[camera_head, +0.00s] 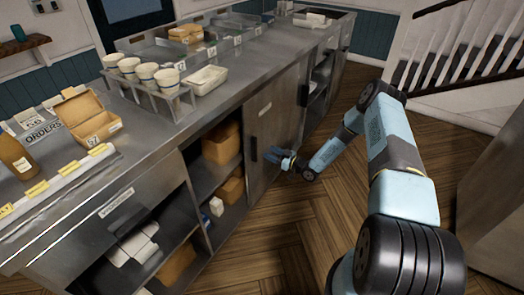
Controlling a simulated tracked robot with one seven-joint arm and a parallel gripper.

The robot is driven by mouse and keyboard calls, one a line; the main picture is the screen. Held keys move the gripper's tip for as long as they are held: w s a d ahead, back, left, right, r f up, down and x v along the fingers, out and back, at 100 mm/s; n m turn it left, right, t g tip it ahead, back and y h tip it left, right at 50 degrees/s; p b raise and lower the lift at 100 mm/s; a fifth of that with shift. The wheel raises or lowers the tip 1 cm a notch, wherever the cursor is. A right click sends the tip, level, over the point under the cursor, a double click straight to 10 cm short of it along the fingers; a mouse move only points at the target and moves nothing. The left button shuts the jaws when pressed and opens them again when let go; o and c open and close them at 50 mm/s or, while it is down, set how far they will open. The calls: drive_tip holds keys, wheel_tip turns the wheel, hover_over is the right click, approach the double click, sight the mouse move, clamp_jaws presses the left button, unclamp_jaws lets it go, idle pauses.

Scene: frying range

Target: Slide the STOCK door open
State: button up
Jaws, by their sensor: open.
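A grey sliding door (272,125) stands in the front of the long metal counter, right of the open shelves. It carries a small pale label (264,109) too small to read, so I cannot confirm that it says STOCK. A dark upright handle (254,148) sits near the door's left edge. My gripper (272,155) is open, just in front of the door and a little right of the handle. I cannot tell whether it touches the door. My arm reaches in from the lower right.
Open shelves (207,178) left of the door hold brown boxes. Another dark handle (304,95) shows farther right, beside another open bay. The counter top (240,50) carries cups, an open carton and trays. The wooden floor (285,225) before the counter is clear. Stairs with a white railing stand behind.

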drive_tip(key=v, duration=0.6)
drive_tip(key=shift+d, duration=0.1)
idle(0.3)
